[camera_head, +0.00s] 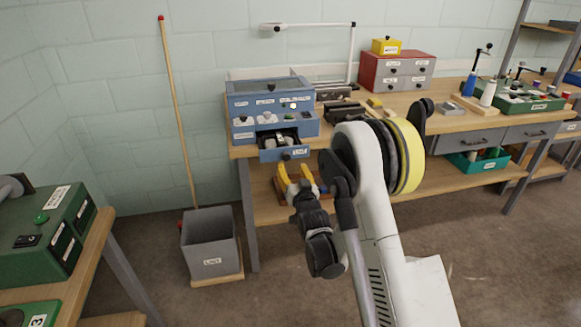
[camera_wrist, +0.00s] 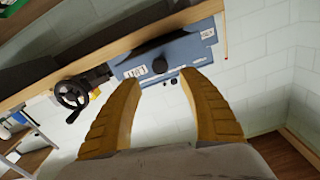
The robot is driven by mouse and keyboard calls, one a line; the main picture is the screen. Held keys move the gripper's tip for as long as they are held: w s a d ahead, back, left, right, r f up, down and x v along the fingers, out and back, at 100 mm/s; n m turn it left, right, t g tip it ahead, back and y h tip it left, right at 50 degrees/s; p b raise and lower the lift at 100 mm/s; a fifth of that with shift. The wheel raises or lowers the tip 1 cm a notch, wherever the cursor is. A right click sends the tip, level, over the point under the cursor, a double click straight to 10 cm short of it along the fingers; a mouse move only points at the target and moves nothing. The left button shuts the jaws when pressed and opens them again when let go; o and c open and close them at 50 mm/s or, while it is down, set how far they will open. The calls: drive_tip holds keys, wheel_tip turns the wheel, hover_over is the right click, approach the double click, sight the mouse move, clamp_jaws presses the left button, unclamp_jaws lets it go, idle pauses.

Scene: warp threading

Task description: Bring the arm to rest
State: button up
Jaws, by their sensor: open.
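My gripper (camera_head: 294,173) has two yellow fingers and is in front of the workbench, just below the blue cabinet's pulled-out drawer (camera_head: 283,154). The fingers are apart with nothing between them. In the wrist view my gripper (camera_wrist: 160,88) also shows open and empty, with the blue drawer front (camera_wrist: 185,52) and its dark round knob (camera_wrist: 159,66) beyond the fingertips. My arm reaches up from the lower right and bends down to the gripper. I cannot tell the exact gap between fingertips and drawer.
The blue cabinet (camera_head: 268,104) stands on the wooden workbench (camera_head: 452,124). A red and grey drawer box (camera_head: 397,70) is behind. A grey bin (camera_head: 210,245) and a leaning pole (camera_head: 177,105) stand left of the bench. A green machine (camera_head: 52,233) is at far left. Floor between is clear.

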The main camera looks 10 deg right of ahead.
drive_tip(key=s+r+n+g, duration=0.1)
drive_tip(key=s+r+g, duration=0.4)
drive_tip(key=s+r, duration=0.85)
drive_tip(key=s+f+g, duration=0.2)
drive_tip(key=s+g, duration=0.1)
drive_tip(key=s, duration=1.1)
drive_tip(key=s+f+n+g, duration=0.1)
drive_tip(key=s+f+g, duration=0.1)
drive_tip(key=s, duration=1.2)
drive_tip(key=shift+s+f+g, duration=0.3)
drive_tip(key=shift+f+g, duration=0.1)
drive_tip(key=shift+g, duration=0.1)
